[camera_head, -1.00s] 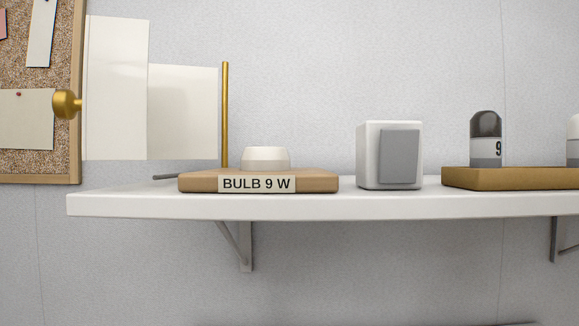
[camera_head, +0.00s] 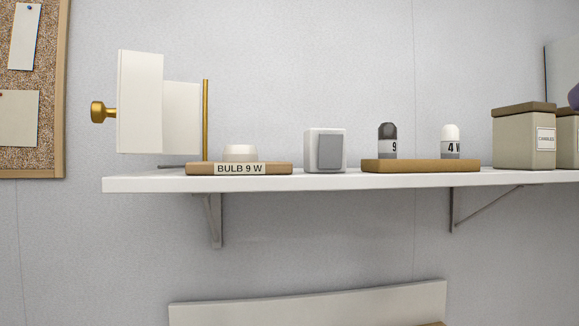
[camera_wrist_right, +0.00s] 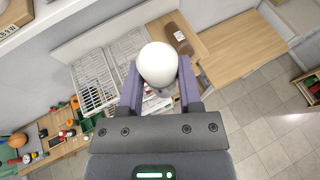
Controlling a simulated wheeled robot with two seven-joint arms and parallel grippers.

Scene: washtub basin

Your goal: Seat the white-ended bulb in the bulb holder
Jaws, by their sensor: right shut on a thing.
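The bulb holder is a wooden base (camera_head: 279,168) labelled "BULB 9 W" with a pale round socket (camera_head: 240,153), at the left of the white shelf in the head view. A white-ended bulb (camera_head: 450,140) marked "4 W" and a dark-ended one (camera_head: 388,140) marked "9" stand upright on a wooden tray (camera_head: 420,166). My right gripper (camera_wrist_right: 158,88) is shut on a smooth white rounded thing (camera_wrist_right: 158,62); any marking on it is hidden. A purple part of this gripper (camera_head: 574,97) shows at the head view's right edge, well away from the holder. My left gripper is not in view.
White panels (camera_head: 140,102) with a brass knob (camera_head: 100,112) and brass post (camera_head: 206,120) stand close behind and left of the socket. A grey-white box (camera_head: 325,150) stands between holder and tray. Lidded canisters (camera_head: 524,138) stand at the right. The air before the shelf looks clear.

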